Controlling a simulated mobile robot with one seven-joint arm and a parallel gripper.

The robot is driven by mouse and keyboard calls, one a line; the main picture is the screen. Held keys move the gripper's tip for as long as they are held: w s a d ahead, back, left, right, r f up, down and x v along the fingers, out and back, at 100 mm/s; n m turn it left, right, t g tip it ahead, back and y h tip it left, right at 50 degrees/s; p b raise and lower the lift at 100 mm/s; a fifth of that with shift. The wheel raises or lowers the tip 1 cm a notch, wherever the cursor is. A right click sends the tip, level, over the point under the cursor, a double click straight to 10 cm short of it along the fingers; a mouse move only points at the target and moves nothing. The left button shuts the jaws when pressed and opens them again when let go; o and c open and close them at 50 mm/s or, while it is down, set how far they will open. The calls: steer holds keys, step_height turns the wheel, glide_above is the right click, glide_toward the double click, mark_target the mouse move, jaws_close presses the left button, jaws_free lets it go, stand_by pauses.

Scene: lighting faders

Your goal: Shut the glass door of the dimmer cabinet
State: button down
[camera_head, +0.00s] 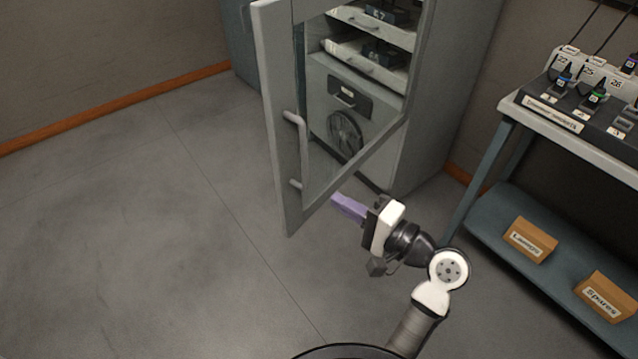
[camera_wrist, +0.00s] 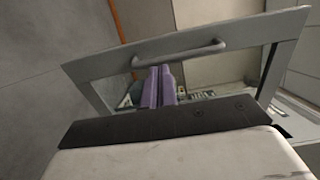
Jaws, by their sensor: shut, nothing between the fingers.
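The dimmer cabinet (camera_head: 437,110) stands at the upper middle of the head view. Its glass door stands open, swung out toward me, with a grey frame (camera_head: 277,95) and a bar handle (camera_head: 301,140) on its outer upright. The door frame also shows across the wrist view (camera_wrist: 255,32), with the handle (camera_wrist: 180,54) near the purple fingers. My gripper (camera_head: 335,199) has purple fingers shut together and empty. It is low, just right of the door's lower part in the head view. In the wrist view the fingertips (camera_wrist: 158,70) overlap the handle; I cannot tell whether they touch.
The floor left of the door is clear.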

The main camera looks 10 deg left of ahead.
mark_target(281, 167)
steer(key=p+x, duration=0.2)
steer(key=x, duration=1)
steer(key=shift+w+a, duration=0.15)
steer(key=shift+a, duration=0.25)
